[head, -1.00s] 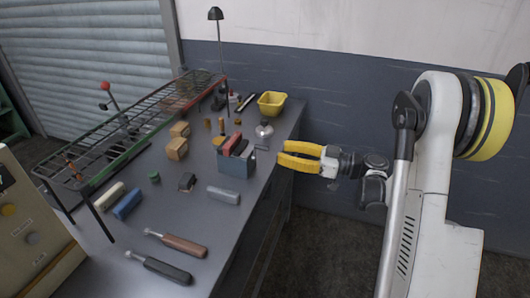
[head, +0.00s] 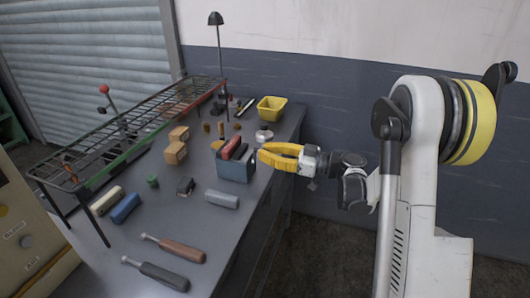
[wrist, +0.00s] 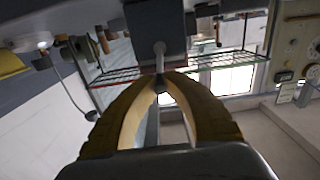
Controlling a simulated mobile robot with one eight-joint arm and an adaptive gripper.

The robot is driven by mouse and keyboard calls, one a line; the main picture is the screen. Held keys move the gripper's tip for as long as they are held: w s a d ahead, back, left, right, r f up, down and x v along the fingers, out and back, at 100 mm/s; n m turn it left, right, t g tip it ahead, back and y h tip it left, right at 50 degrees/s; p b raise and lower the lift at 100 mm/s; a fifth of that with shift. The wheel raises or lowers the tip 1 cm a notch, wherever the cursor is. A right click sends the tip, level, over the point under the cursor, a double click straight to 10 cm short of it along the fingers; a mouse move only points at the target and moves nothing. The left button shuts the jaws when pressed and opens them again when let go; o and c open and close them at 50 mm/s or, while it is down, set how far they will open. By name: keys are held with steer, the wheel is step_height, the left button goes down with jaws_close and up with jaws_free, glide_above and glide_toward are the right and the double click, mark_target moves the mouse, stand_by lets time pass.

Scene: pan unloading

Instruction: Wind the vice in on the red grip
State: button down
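The blue-grey vice (head: 236,172) stands near the right edge of the bench. The red grip (head: 231,147) sits upright in its top, beside a dark part. In the wrist view the vice body (wrist: 155,20) is dark and close, with a grey handle rod (wrist: 160,52) sticking out towards me. My gripper (head: 262,156) is at the vice's right side. In the wrist view its yellow fingers (wrist: 160,80) come together at the rod's end and look shut on it. I cannot make out the red grip there.
The grey bench (head: 215,228) holds two screwdriver-like tools (head: 172,248), wooden blocks (head: 176,152), a grey block (head: 222,199) and a yellow bin (head: 271,108). A wire rack (head: 130,127) runs along the left. Free floor lies right of the bench.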

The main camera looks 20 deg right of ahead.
steer(key=shift+w+d, duration=0.1)
steer(key=m, duration=0.2)
steer(key=w+m, duration=0.1)
steer(key=d+f+m, duration=0.1)
steer(key=m, duration=0.1)
steer(key=shift+w+m+b, duration=0.2)
steer(key=shift+m+b, duration=0.1)
steer(key=shift+b, duration=0.1)
steer(key=m, duration=0.1)
steer(key=f+m, duration=0.1)
steer(key=m, duration=0.1)
steer(key=w+m, duration=0.1)
steer(key=m, duration=0.1)
steer(key=shift+d+f, duration=0.2)
steer(key=shift+d, duration=0.15)
steer(key=m, duration=0.1)
steer(key=f+m, duration=0.1)
steer(key=m, duration=0.3)
steer(key=shift+w+d+f, duration=0.1)
steer(key=shift+f, duration=0.2)
steer(key=shift+f+m, duration=0.45)
steer(key=shift+m, duration=0.8)
steer(key=shift+f+m, duration=0.45)
steer(key=shift+m, duration=0.8)
steer(key=c, duration=1.4)
jaws_free()
steer(key=shift+c, duration=0.2)
